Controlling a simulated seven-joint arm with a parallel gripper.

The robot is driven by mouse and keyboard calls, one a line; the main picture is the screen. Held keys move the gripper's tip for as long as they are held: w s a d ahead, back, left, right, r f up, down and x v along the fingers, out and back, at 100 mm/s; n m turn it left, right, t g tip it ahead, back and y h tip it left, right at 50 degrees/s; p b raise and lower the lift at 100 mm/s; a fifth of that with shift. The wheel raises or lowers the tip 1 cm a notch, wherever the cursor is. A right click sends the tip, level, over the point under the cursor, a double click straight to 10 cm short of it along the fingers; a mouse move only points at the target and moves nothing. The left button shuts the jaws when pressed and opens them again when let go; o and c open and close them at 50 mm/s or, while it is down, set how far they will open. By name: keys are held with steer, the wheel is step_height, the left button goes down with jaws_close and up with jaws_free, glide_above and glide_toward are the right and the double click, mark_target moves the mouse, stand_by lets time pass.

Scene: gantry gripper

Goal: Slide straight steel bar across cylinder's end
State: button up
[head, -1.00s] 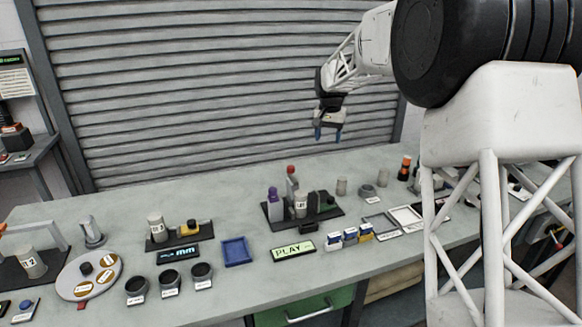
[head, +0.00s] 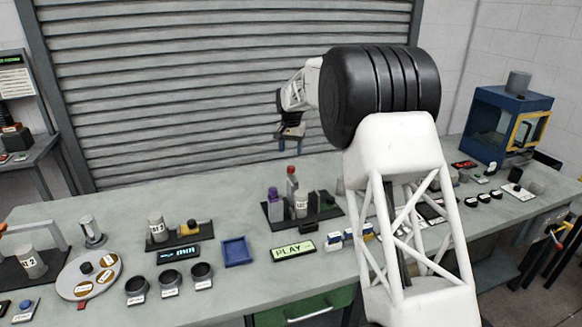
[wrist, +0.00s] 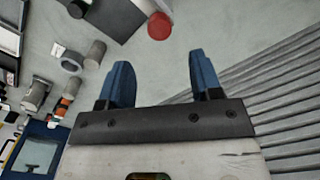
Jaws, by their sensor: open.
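My gripper (head: 291,134) is open and empty in the air above the back of the bench, in front of the shutter. Its two blue fingers (wrist: 162,74) stand apart in the wrist view with nothing between them. Several grey cylinders are on the bench: one in the middle fixture (head: 301,206), one in the left fixture (head: 156,229), and one at far left (head: 32,263). A bare grey cylinder (wrist: 95,53) shows in the wrist view. I cannot tell which is the task's cylinder. I cannot make out a straight steel bar for certain.
The middle fixture has a red knob (head: 291,169), also in the wrist view (wrist: 159,26). A blue tray (head: 237,252), black cups (head: 169,280) and a round turntable (head: 90,274) stand in front. A blue cabinet (head: 488,130) is at right. My arm hides part of the right bench.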

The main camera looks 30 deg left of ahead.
mark_target(291, 167)
steer(key=shift+f, duration=0.1)
steer(key=shift+f, duration=3.8)
steer(key=shift+d, duration=0.1)
jaws_close()
